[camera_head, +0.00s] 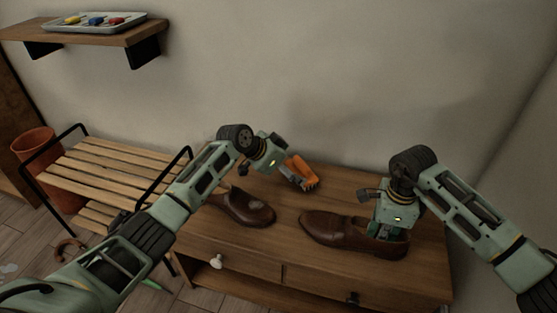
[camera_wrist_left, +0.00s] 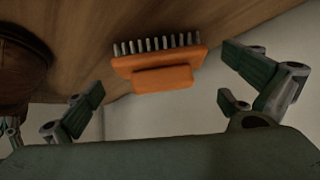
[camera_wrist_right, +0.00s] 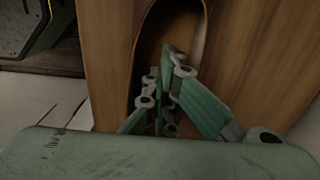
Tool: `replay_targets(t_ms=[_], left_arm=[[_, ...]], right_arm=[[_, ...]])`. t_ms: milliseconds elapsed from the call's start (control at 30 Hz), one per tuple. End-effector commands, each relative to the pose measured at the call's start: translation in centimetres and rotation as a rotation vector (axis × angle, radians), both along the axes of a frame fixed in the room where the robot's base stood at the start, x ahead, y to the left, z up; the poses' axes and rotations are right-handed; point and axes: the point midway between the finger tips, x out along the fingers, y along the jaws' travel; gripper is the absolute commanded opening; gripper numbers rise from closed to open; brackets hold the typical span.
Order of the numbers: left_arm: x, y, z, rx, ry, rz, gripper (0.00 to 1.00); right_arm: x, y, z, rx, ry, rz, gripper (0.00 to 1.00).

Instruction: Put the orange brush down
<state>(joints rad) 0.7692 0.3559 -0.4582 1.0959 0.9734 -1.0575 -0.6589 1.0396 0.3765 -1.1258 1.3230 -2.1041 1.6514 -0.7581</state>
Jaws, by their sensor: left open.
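The orange brush (camera_head: 301,171) is at the back of the wooden cabinet top (camera_head: 345,187), bristles toward the front right. In the left wrist view the brush (camera_wrist_left: 155,71) lies ahead of and between the spread fingers, with gaps on both sides. My left gripper (camera_head: 276,160) is open beside the brush. My right gripper (camera_head: 388,229) reaches down into the opening of the right brown shoe (camera_head: 335,230). Its fingers (camera_wrist_right: 163,85) are close together there; whether they grip the shoe is unclear.
Another brown shoe (camera_head: 245,207) stands on the cabinet top below my left gripper. A slatted bench (camera_head: 110,172) is to the left, with a terracotta pot (camera_head: 35,147) behind it. A wall shelf (camera_head: 90,37) holds a tray. The cabinet's back middle is clear.

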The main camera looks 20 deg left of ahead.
Motion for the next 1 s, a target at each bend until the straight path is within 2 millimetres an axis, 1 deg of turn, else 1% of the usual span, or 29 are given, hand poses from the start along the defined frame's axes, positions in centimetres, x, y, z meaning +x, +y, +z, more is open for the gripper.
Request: replay_targets(t_ms=[33,200,400,567,1000], left_arm=[[-0.6,0.6,0.7,0.002,-0.002,0.0,1.0],[-2.3,2.1,3.1,0.001,-0.001,0.0,1.0],[-3.6,3.2,4.8,-0.001,0.0,0.001,1.0],[-3.9,3.4,5.2,0.0,0.001,-0.001,1.0],[-3.9,3.4,5.2,-0.001,0.001,0.0,1.0]], right_arm=[[-0.3,-0.1,-0.5,-0.003,0.009,0.0,0.0],[-0.3,-0.1,-0.5,-0.003,0.009,0.0,0.0],[-0.3,-0.1,-0.5,-0.003,0.009,0.0,0.0],[-0.3,-0.1,-0.5,-0.003,0.009,0.0,0.0],[-0.3,-0.1,-0.5,-0.003,0.009,0.0,0.0]])
